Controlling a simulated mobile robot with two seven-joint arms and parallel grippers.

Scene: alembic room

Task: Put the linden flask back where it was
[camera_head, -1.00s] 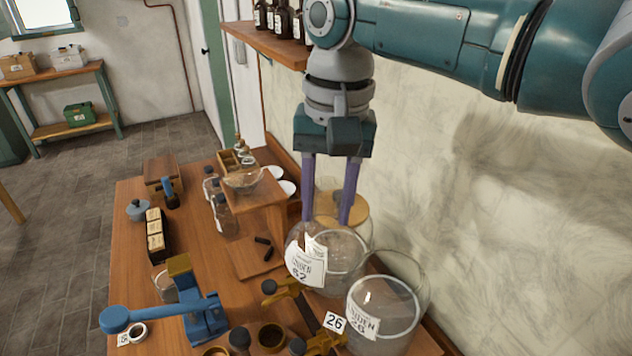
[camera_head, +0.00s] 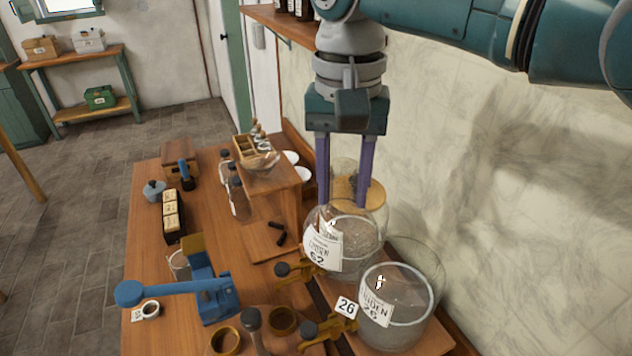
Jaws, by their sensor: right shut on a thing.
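A clear round glass flask with a white label reading LINDEN and a number like 62 (camera_head: 359,240) is at the right side of the workbench. My right gripper (camera_head: 343,204) points down from above, with its two purple fingers on either side of the flask's neck, shut on it. The flask looks upright; whether its base rests on the rack is hard to tell. A second clear flask labelled LINDEN 26 (camera_head: 410,290) stands in front and to the right, beside a white 26 card (camera_head: 347,306). My left gripper is not in view.
Brass clamps (camera_head: 312,268) sit close in front of the flasks. A jar with a wooden lid (camera_head: 376,196) stands behind. The wall is close on the right. A blue lever press (camera_head: 212,296), bowls and a wooden stand (camera_head: 268,180) occupy the bench (camera_head: 150,245).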

